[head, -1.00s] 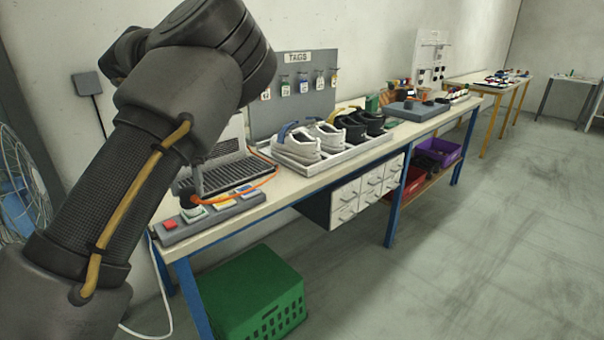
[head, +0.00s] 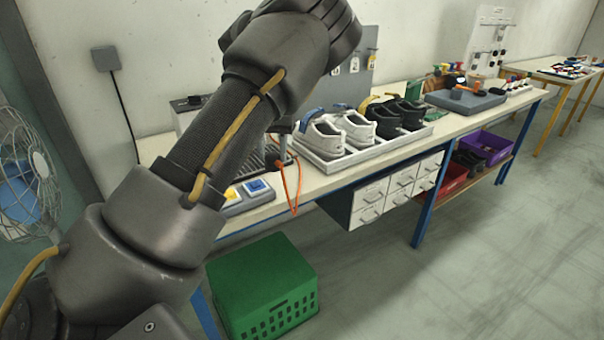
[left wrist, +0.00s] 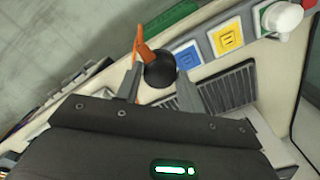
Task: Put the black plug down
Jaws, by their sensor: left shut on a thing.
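The black plug (left wrist: 160,70) shows in the left wrist view as a dark round body with an orange cable end (left wrist: 141,42) beside it. My left gripper (left wrist: 158,84) is shut on it, with one finger on each side. In the head view my left gripper (head: 283,148) is over the bench by the grey vented machine, mostly hidden behind my own arm. The orange cable (head: 298,185) hangs in a loop past the bench's front edge there. The plug itself is hard to make out in the head view. My right gripper is not in view.
A button panel with yellow (left wrist: 227,41) and blue (left wrist: 187,58) buttons lies close by the plug. A white tray (head: 385,148) of white and black shoes stands right of my gripper. A green crate (head: 262,290) is on the floor below. A fan (head: 28,185) stands left.

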